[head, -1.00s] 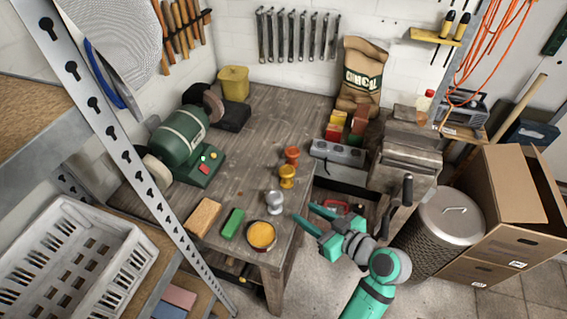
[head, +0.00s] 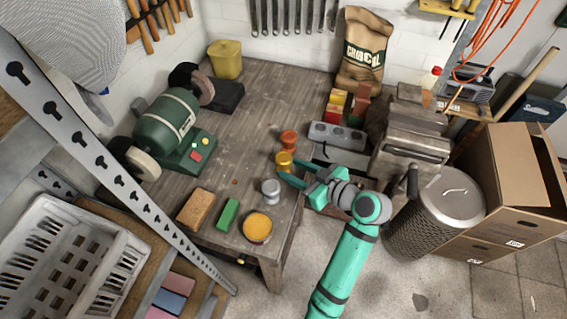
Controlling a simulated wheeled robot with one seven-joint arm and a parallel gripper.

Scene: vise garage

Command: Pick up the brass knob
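The brass knob (head: 284,159), yellow-gold with a round top, stands upright near the right edge of the wooden workbench. A copper-orange knob (head: 288,140) stands just behind it and a silver knob (head: 271,188) stands in front of it. My teal gripper (head: 289,168) reaches in from the right at the brass knob. Its fingers are spread, with one tip just in front of the knob and the other by its right side. The knob's lower part is partly hidden by the fingers. I cannot tell whether they touch it.
On the workbench (head: 248,120) are a tin of yellow-orange contents (head: 257,227), a green block (head: 228,215), a tan block (head: 195,208) and a green bench grinder (head: 168,130). A grey holed block (head: 338,135) is behind my gripper. A metal bin (head: 437,210) stands right of my arm.

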